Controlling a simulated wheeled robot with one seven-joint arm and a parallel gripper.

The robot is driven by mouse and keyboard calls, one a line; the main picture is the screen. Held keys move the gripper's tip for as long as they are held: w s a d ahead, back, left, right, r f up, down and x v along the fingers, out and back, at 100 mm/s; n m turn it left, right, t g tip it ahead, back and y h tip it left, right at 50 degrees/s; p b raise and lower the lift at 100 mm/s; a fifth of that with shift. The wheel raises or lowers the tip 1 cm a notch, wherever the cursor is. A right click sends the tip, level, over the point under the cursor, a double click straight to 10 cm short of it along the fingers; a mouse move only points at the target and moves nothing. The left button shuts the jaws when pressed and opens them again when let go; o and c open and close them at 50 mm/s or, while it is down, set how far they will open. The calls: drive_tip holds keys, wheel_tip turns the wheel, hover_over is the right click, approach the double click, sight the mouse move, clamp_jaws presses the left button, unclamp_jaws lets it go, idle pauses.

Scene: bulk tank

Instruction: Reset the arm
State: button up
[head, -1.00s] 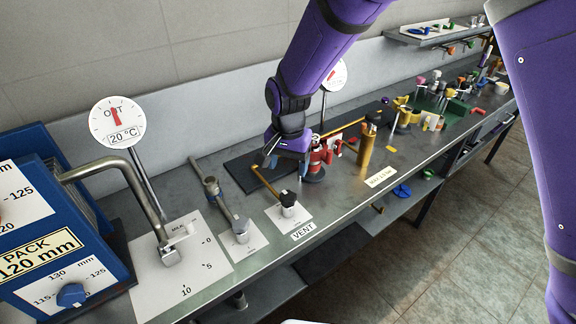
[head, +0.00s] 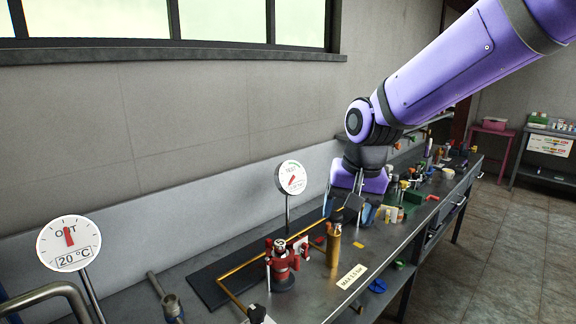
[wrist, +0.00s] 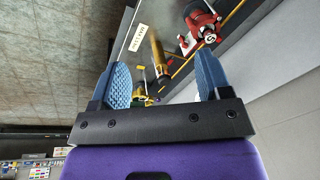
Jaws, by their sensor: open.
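My gripper (head: 346,209) hangs from my purple arm over the steel bench, above and to the right of the red valve (head: 283,266). In the wrist view, its two blue ribbed fingers (wrist: 164,83) are spread wide with nothing between them. Beyond the fingertips, the wrist view shows a brass cylinder (wrist: 158,60) and the red valve (wrist: 202,22). The gripper looks apart from the bench, though its exact height is hard to tell.
The steel bench (head: 318,300) carries a brass pipe, an upright brass cylinder (head: 333,246), a dial gauge (head: 291,178) on a post and several small parts farther right. An OUT dial (head: 69,243) stands at left. Tiled floor (head: 480,260) lies open at right.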

drive_tip(key=s+d+r+t, duration=0.1)
drive_tip(key=s+d+r, duration=0.3)
drive_tip(key=s+d, duration=0.5)
drive_tip(key=s+d+r+n+t+h, duration=0.1)
drive_tip(key=s+d+r, duration=0.3)
drive_tip(key=s+d, duration=0.6)
drive_tip(key=shift+s+t+h, duration=0.3)
drive_tip(key=shift+s+t, duration=0.3)
drive_tip(key=shift+t, duration=0.2)
